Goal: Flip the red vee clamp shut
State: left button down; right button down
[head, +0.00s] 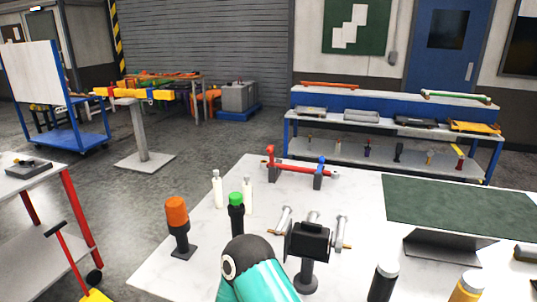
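The red vee clamp (270,157) is at the left end of a fixture near the back edge of the white table (185,277). A red part with a round knob stands upright there; whether the clamp is fully open is too small to tell. A thin bar (295,168) runs from it to a similar blue clamp (321,164) at the right. Dark blocks show beneath the clamps. A teal arm of mine with a black joint rises at the bottom centre, nearer than the fixture and apart from it. I make out neither gripper.
Two white bottles (217,189), a green-topped black bottle (236,215) and an orange-topped item (177,223) stand left in front of the fixture. A black block on a stand (307,241) is nearer. A green mat (450,207) lies right.

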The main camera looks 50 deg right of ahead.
aim_at(270, 149)
jog(key=z, duration=0.1)
jog(key=k, duration=1.35)
jog(key=z, duration=0.6)
jog(key=i, duration=1)
